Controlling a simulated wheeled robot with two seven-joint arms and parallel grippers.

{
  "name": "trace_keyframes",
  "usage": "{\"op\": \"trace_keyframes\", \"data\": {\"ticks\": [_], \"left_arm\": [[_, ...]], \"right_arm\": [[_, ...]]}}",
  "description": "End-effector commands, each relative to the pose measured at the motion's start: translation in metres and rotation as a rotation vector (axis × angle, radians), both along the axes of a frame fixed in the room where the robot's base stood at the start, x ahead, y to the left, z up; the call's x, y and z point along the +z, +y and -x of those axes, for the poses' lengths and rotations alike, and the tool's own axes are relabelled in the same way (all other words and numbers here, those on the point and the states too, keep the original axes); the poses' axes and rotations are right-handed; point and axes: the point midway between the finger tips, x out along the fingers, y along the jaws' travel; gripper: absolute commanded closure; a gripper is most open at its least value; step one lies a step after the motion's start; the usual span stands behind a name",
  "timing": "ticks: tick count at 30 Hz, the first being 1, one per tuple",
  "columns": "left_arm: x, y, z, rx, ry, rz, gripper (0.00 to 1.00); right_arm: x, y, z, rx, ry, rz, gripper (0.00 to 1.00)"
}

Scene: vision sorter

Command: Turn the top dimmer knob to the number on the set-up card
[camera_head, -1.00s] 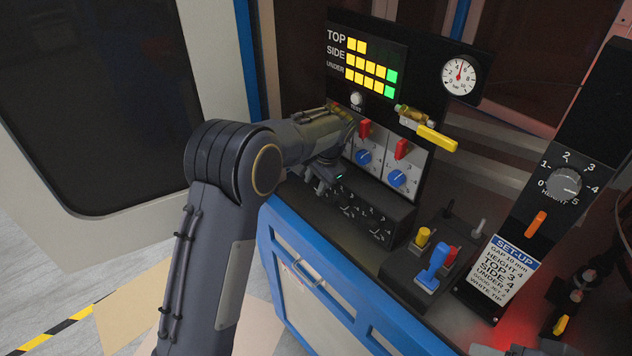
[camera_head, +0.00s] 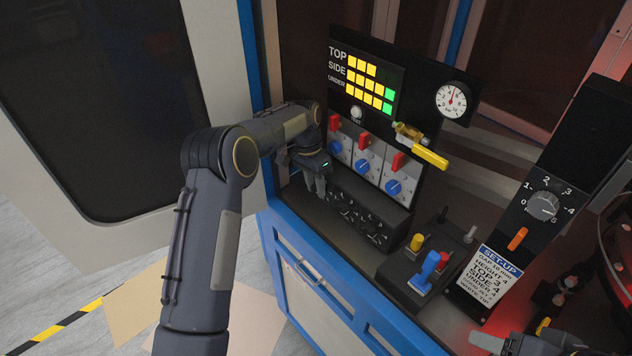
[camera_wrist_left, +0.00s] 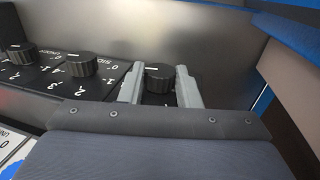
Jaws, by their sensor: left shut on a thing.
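The black dimmer box (camera_head: 372,212) stands below the switch panel, with dark knobs and white scales. In the left wrist view the top dimmer knob (camera_wrist_left: 159,73) is between the fingers of my left gripper (camera_wrist_left: 160,88), which is shut on it. Its scale is hidden. In the head view my left gripper (camera_head: 317,183) is at the box's left end and hides that knob. The set-up card (camera_head: 486,273) reads TOP 3. The display (camera_head: 364,80) shows three yellow blocks in the TOP row. My right gripper (camera_head: 522,343) shows partly at the bottom edge; its opening is unclear.
The side knob (camera_wrist_left: 82,64) and under knob (camera_wrist_left: 22,53) sit to the left in the wrist view. Red switches and blue knobs (camera_head: 363,166) are behind the box. A yellow-handled valve (camera_head: 430,158), a blue lever (camera_head: 427,268) and the height dial (camera_head: 543,205) are to the right.

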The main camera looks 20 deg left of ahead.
Motion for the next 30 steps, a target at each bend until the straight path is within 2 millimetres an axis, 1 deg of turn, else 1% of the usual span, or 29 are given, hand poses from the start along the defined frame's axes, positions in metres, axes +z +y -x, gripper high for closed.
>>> {"op": "trace_keyframes", "data": {"ticks": [5,6,10,17,20,23,30], "left_arm": [[-0.001,0.0,0.0,0.0,-0.002,-0.001,0.93],[-0.001,0.0,0.0,0.0,-0.002,-0.001,0.65],[-0.001,0.0,0.0,0.0,-0.001,-0.002,0.48],[0.0,0.0,0.0,0.0,-0.002,-0.003,0.48],[0.003,0.0,-0.001,0.0,-0.004,-0.002,0.48],[0.013,0.002,-0.003,0.001,-0.006,-0.002,0.48],[0.054,0.009,-0.007,0.001,-0.007,-0.001,0.48]], "right_arm": [[-0.001,0.0,0.0,0.0,0.0,0.0,0.4],[-0.001,0.0,0.0,0.0,0.0,0.0,0.4],[-0.001,0.0,0.0,0.0,0.0,0.0,0.4],[-0.001,0.0,0.0,0.0,0.0,0.0,0.4],[-0.002,0.0,0.0,0.0,0.0,0.0,0.4],[-0.006,0.0,0.0,0.0,0.0,0.0,0.4],[-0.015,0.0,0.0,0.0,0.0,0.0,0.4]]}}
